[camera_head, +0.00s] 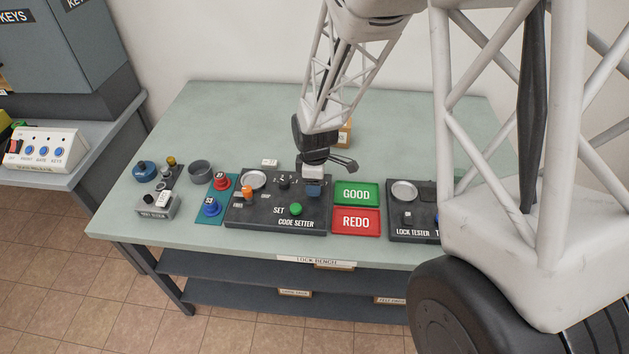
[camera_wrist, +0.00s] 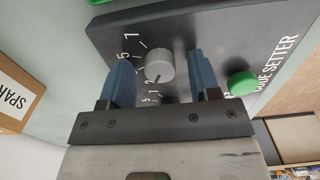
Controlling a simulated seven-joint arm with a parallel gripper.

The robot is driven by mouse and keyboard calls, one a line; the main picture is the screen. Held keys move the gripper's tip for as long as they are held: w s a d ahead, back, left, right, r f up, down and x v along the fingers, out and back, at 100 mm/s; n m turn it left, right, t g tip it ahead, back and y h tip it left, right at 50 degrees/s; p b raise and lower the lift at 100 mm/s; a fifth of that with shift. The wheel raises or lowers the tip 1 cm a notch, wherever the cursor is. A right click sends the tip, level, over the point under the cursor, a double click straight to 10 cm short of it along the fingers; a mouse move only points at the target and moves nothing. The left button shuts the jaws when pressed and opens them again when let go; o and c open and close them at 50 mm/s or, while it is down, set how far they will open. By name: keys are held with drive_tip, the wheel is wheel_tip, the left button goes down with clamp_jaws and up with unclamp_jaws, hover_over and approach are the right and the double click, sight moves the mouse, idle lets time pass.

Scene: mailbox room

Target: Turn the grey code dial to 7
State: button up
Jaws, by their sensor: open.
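The grey code dial (camera_wrist: 160,66) is a round knob on the dark code setter panel, with numbers including 7 and 5 beside it in the wrist view. My gripper (camera_wrist: 159,60) is open, with one blue finger on each side of the dial; I see gaps between fingers and dial, and cannot tell how deep the fingers reach. In the head view my gripper (camera_head: 313,189) is over the right part of the code setter (camera_head: 262,217) and hides the grey dial.
The code setter also has a green SET button (camera_head: 296,209), an orange knob (camera_head: 247,193) and a black knob (camera_head: 283,184). A green GOOD tray (camera_head: 356,194) and a red REDO tray (camera_head: 356,222) lie right of it. The bench behind is mostly clear.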

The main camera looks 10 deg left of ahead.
drive_tip(key=shift+c, duration=0.5)
drive_tip(key=c, duration=0.8)
drive_tip(key=shift+m, duration=0.4)
drive_tip(key=m, duration=1)
drive_tip(key=shift+m, duration=0.3)
drive_tip(key=m, duration=0.5)
drive_tip(key=shift+m, duration=0.3)
drive_tip(key=m, duration=0.5)
drive_tip(key=shift+m, duration=0.3)
